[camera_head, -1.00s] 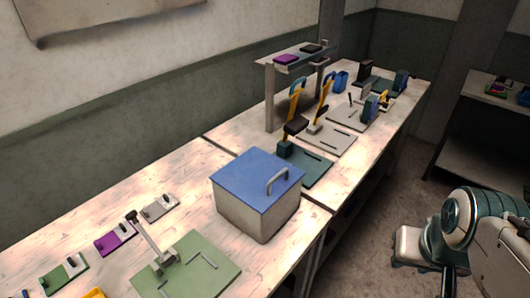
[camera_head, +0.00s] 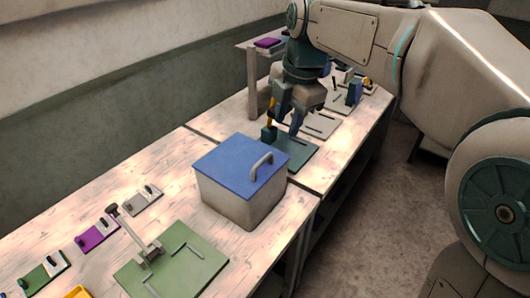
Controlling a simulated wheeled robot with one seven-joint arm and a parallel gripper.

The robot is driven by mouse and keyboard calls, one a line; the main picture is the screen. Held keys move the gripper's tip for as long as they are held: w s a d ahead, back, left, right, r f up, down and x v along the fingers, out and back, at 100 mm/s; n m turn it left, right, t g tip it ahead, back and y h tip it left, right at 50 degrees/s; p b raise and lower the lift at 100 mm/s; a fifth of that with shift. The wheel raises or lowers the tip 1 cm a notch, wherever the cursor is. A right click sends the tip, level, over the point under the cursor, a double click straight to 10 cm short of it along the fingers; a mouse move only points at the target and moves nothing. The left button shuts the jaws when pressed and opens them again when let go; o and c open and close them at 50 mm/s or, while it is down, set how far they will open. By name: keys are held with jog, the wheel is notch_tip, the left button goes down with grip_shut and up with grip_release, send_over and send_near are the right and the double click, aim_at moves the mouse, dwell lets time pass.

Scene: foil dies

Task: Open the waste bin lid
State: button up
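The waste bin (camera_head: 222,199) is a light grey box standing on the workbench near the middle of the view. Its flat blue lid (camera_head: 232,157) lies closed on top. A grey arched handle (camera_head: 262,164) stands up on the right part of the lid. My gripper (camera_head: 289,124) points down behind the bin, above the dark green press base, apart from the lid and handle. Its two dark fingers look spread, with a gap between them. I see nothing held in it.
A green plate with a lever tool (camera_head: 185,262) lies on the bench in front of the bin. Small purple (camera_head: 97,235), green and grey dies lie to the left. A shelf (camera_head: 251,85) and more presses stand behind. The floor (camera_head: 365,215) at right is clear.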

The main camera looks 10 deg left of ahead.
jog(key=a+n, duration=0.3)
jog(key=a, duration=0.1)
jog(key=p, duration=0.1)
send_near(260, 162)
jog(key=shift+n, duration=0.3)
jog(key=f, duration=0.5)
jog(key=a+f, duration=0.1)
jog(key=f, duration=0.1)
jog(key=shift+w+a+f, duration=0.15)
jog(key=shift+w+f, duration=0.2)
grip_shut()
